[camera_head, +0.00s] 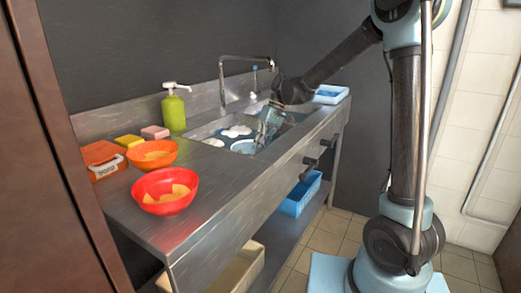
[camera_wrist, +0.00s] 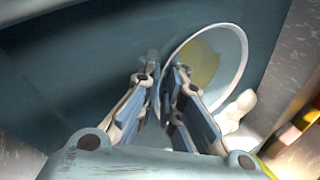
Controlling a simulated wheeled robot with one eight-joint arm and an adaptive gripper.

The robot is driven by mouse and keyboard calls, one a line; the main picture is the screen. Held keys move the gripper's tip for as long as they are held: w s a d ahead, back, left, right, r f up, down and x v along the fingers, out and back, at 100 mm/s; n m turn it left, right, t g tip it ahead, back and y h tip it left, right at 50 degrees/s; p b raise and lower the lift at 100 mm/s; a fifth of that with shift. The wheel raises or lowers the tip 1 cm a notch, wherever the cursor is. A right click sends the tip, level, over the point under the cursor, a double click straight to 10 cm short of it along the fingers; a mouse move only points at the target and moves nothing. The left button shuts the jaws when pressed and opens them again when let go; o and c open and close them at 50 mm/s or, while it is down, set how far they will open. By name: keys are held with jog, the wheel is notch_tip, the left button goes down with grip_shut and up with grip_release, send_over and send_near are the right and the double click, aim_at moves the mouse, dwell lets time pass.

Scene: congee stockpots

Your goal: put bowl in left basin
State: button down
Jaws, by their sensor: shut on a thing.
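My gripper (camera_head: 266,132) reaches down into the steel sink from the right, fingers low. In the wrist view, my gripper (camera_wrist: 168,84) has its fingers close together at the rim of a round bowl (camera_wrist: 238,54). The bowl has a white rim and a yellowish patch inside, and it looks tilted. I take it to be shut on this bowl; the fingers hide the contact. In the head view, a pale blue round dish (camera_head: 243,147) shows beside the fingers; I cannot tell whether it is the same bowl. The left part of the sink basin (camera_head: 205,131) holds white and dark items.
A red bowl (camera_head: 166,190) and an orange bowl (camera_head: 152,154) stand on the left counter. A green soap bottle (camera_head: 174,110) and sponges (camera_head: 129,141) are behind them. The faucet (camera_head: 222,80) rises at the sink's back. A blue tray (camera_head: 331,94) lies right of the sink.

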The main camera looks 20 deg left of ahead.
jog(key=shift+f, duration=0.65)
jog(key=c, duration=1.8)
grip_release()
jog(key=v, duration=1.2)
jog(key=shift+r, duration=0.1)
jog(key=shift+d, duration=0.2)
